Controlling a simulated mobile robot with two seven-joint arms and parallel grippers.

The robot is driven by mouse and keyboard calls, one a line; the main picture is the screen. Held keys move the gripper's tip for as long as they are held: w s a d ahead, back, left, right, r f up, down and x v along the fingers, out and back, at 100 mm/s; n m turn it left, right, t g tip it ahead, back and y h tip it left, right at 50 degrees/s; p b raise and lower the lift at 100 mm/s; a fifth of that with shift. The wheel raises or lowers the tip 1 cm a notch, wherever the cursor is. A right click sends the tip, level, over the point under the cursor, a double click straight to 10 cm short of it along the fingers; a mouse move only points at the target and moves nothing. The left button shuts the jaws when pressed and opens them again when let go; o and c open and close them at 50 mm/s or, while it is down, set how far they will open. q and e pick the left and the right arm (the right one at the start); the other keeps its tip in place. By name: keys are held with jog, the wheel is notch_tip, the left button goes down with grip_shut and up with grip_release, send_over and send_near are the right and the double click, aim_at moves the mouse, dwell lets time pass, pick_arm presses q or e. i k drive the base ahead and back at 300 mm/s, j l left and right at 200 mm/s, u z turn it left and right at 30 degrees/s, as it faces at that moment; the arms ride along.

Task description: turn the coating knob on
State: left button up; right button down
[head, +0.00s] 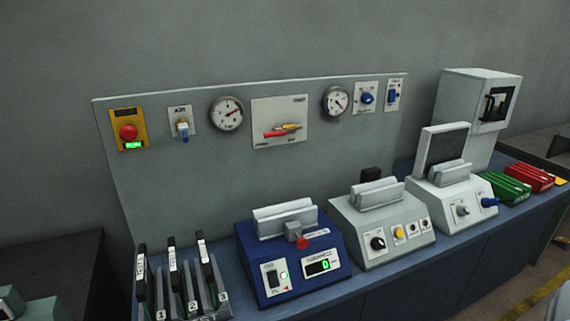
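No label reading "coating" is legible, so I cannot tell which knob it is. A blue round knob (367,98) sits on a small white plate at the right of the grey wall panel. A blue switch (393,96) is on a plate just right of it. A black knob (378,243) is on the front of the middle white machine (352,219). The right white machine (427,190) has a grey knob (462,210) and a blue handle (489,202) on its front. Neither gripper is in view.
The grey panel (250,170) also carries a red emergency button (128,132), an AIR valve (183,130), two gauges and a red-and-yellow lever (282,130). A blue machine (291,260), black upright holders (174,270), and green (503,188) and red (528,177) trays stand on the bench.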

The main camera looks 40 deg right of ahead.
aim_at(376, 243)
jog(key=z, duration=1.8)
